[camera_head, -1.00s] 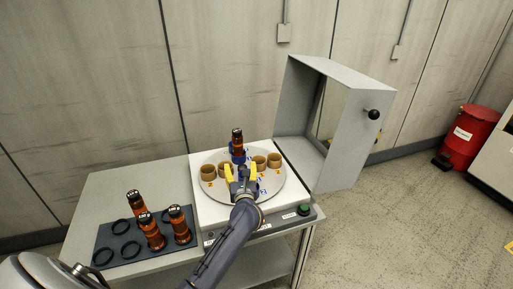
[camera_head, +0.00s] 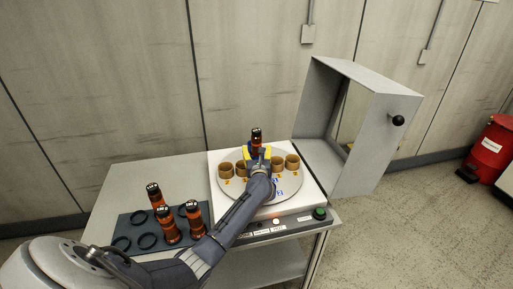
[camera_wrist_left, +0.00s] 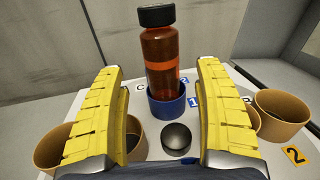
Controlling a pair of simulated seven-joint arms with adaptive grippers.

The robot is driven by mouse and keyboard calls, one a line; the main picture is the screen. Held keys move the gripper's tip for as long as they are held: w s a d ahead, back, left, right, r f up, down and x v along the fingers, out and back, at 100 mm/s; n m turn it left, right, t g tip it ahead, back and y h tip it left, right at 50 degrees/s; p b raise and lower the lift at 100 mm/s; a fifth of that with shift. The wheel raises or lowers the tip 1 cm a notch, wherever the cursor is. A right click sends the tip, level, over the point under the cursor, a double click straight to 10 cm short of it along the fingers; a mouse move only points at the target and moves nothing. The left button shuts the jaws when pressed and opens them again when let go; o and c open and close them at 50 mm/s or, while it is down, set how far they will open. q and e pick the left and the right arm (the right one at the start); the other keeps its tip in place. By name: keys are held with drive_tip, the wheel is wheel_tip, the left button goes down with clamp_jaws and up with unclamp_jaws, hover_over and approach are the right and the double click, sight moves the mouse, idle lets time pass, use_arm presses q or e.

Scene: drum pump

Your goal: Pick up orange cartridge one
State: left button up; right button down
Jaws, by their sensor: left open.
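An orange cartridge (camera_head: 256,138) with a black cap stands upright in a blue cup at the back of the round plate (camera_head: 290,187). In the left wrist view the cartridge (camera_wrist_left: 161,55) and its blue cup (camera_wrist_left: 167,104) are straight ahead. My left gripper (camera_head: 258,152) is open, its yellow fingers in front of the cartridge and to either side of it. In the wrist view I see gaps between both fingers and the cartridge. Three more orange cartridges (camera_head: 170,229) stand on the dark rack (camera_head: 122,229) at the left. My right gripper is not in view.
Brown cups (camera_head: 292,161) stand on the plate on both sides of the blue one. A round black knob (camera_wrist_left: 177,138) sits at the plate's middle. A grey hood (camera_head: 362,130) stands tilted open at the right. A green button (camera_head: 320,213) is on the front edge.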

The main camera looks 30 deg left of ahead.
sight(257, 146)
use_arm(q)
drive_tip(key=shift+x, duration=2.55)
drive_tip(key=shift+w+d+r, duration=0.1)
drive_tip(key=shift+c, duration=0.2)
drive_tip(key=c, duration=1.3)
